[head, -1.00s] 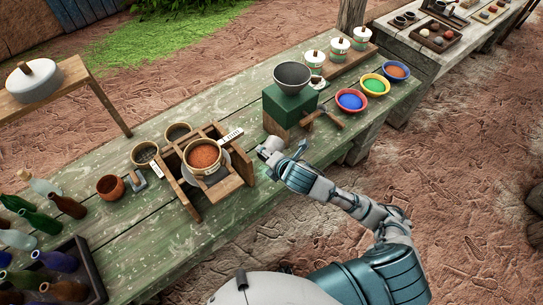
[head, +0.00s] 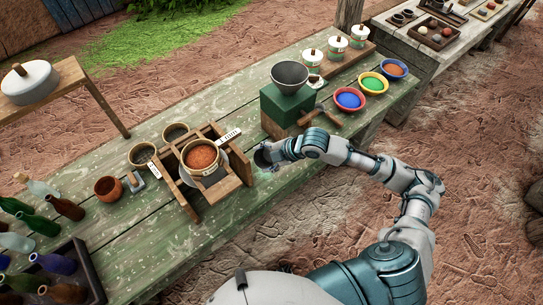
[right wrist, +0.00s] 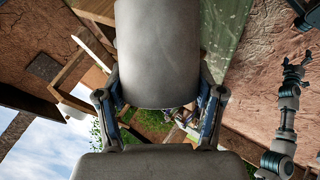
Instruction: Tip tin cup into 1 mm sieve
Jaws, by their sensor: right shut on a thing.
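My right gripper (head: 270,154) is shut on the tin cup (right wrist: 157,50), a plain grey cylinder that fills the middle of the right wrist view between the two fingers. A round sieve (head: 217,174) holding orange-red grains sits in the wooden frame (head: 240,170). Two more round sieves (head: 141,154) (head: 176,131) stand behind it.
A grey bowl (head: 289,74) stands on a green block (head: 288,106), with a hammer-like tool (head: 318,114) in front. Bowls of coloured powder (head: 349,100) and lidded pots (head: 312,58) stand at the far right. A clay pot (head: 109,188) and bottles (head: 64,207) are at left.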

